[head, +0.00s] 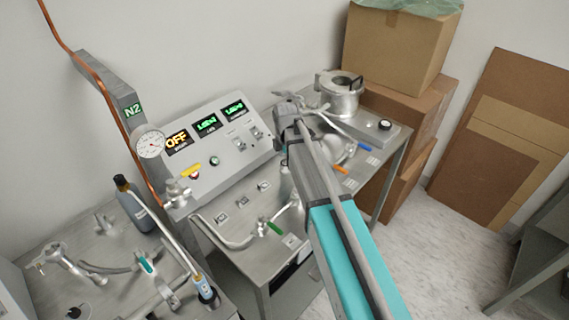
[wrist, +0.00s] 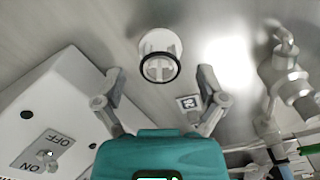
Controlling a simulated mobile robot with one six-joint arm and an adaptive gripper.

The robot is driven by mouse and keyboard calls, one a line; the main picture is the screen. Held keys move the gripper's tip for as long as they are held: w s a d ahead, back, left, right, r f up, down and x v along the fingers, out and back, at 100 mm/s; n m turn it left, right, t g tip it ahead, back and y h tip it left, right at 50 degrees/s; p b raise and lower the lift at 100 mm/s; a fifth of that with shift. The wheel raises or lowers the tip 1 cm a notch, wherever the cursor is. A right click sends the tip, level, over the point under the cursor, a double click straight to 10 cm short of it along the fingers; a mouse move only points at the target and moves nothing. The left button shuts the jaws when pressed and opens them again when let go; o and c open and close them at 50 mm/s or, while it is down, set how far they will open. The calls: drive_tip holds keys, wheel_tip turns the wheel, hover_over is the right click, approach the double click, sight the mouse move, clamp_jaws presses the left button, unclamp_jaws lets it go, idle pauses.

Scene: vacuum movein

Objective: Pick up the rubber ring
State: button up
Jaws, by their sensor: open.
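The rubber ring (wrist: 160,82) is a thin black ring in the wrist view. It sits around the end of a short, pale round fitting (wrist: 158,42) with a cross-shaped inside. My gripper (wrist: 159,73) is open, with one finger to the left and one to the right of the ring. Nothing is held, and gaps show between the fingers and the ring. In the head view my gripper (head: 288,97) is at the far end of my arm, over the back of the metal bench. I cannot make out the ring there.
A white control box (head: 222,143) with displays stands left of my gripper. A metal chamber (head: 341,92) stands to the right, close by. Metal piping (wrist: 288,75) rises at the right of the wrist view. Cardboard boxes (head: 400,40) are stacked behind the bench.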

drive_tip(key=c, duration=0.8)
drive_tip(key=shift+r, duration=0.15)
wheel_tip(320, 180, up, 3)
drive_tip(key=p, duration=0.3)
drive_tip(key=s+d+r+p, duration=0.1)
drive_tip(key=s+r+p, duration=0.2)
drive_tip(key=s+d+r+p, duration=0.2)
drive_tip(key=s+r+p, duration=0.1)
drive_tip(key=s, duration=0.1)
drive_tip(key=s+d+r+p, duration=0.2)
drive_tip(key=s+r+p, duration=0.1)
drive_tip(key=shift+s+r+p, duration=0.2)
drive_tip(key=shift+s+p, duration=0.15)
drive_tip(key=shift+s+d+r+p, duration=0.2)
drive_tip(key=shift+s+d+p, duration=0.05)
drive_tip(key=shift+s, duration=0.25)
drive_tip(key=shift+s+d+r+p, duration=0.2)
drive_tip(key=shift+s+d, duration=0.05)
drive_tip(key=shift+s, duration=0.25)
drive_tip(key=shift+f, duration=0.1)
